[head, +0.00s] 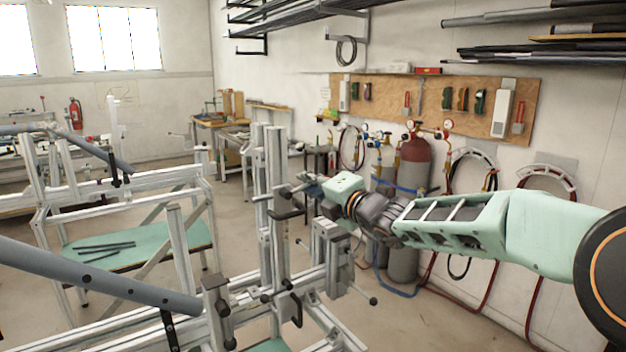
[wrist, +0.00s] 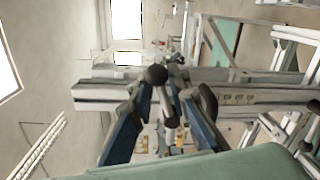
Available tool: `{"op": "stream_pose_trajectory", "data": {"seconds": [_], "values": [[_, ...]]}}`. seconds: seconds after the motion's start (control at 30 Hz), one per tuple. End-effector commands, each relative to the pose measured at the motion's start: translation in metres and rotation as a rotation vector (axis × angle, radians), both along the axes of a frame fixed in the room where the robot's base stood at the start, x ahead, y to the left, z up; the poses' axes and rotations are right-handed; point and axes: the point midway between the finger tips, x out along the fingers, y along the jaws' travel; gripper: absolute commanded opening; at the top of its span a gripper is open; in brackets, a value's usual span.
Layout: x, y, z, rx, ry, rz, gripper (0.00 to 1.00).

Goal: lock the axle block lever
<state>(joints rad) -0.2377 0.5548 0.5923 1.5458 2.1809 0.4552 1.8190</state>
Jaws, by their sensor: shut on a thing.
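My gripper (head: 303,188) reaches from the right to the upper part of the jig's upright aluminium column (head: 275,165). In the wrist view my gripper (wrist: 172,84) has its two dark blue fingers closed in on a slim grey lever (wrist: 170,108) at the axle block. The fingers hide much of the axle block, and I cannot tell the lever's exact angle.
A grey tube (head: 95,275) crosses the jig at lower left. A lower clamp block (head: 331,250) with knobbed handles stands below my forearm. Gas cylinders (head: 414,165) stand by the wall behind my arm. Open floor lies behind the jig.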

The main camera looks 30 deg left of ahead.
Motion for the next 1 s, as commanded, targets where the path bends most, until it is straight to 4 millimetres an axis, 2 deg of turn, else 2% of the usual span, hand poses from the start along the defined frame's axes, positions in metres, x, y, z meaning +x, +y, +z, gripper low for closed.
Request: {"op": "stream_pose_trajectory", "data": {"seconds": [0.5,1.0], "values": [[0.001,0.003,-0.017,0.109,0.271,-0.003,0.00],[0.000,0.003,-0.021,0.128,0.320,-0.001,0.00]]}}
